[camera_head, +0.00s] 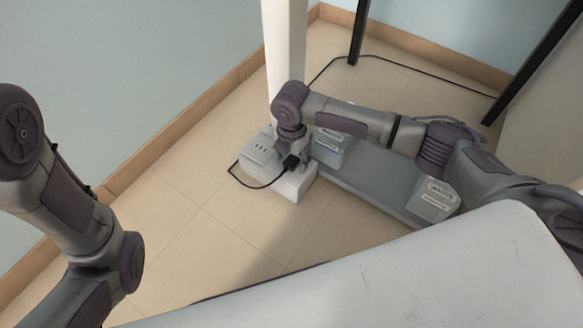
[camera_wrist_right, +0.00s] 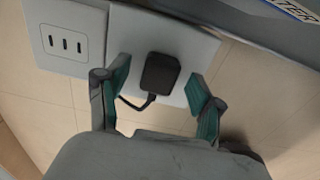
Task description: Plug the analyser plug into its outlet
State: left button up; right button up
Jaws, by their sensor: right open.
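The black analyser plug (camera_wrist_right: 160,73) sits against a white outlet face (camera_wrist_right: 190,42) in the right wrist view. I cannot tell whether its pins are fully in. In the head view the plug (camera_head: 291,162) is on the white outlet block (camera_head: 292,187), with its black cable looping to the left. My right gripper (camera_wrist_right: 157,92) is open, its fingers on either side of the plug and apart from it. In the head view the right gripper (camera_head: 292,150) is partly hidden by its wrist. My left arm is at the left; its gripper is not in view.
A second outlet face (camera_wrist_right: 66,40) with slots is beside the plug's one. A white post (camera_head: 284,60) rises behind the block. A grey tray (camera_head: 372,190) with labelled containers (camera_head: 434,200) lies to the right. A cable runs along the back floor. Floor in front is clear.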

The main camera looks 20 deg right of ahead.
dwell(0.3)
jog(key=c, duration=1.2)
jog(key=shift+o, duration=0.2)
jog(key=shift+r, duration=0.1)
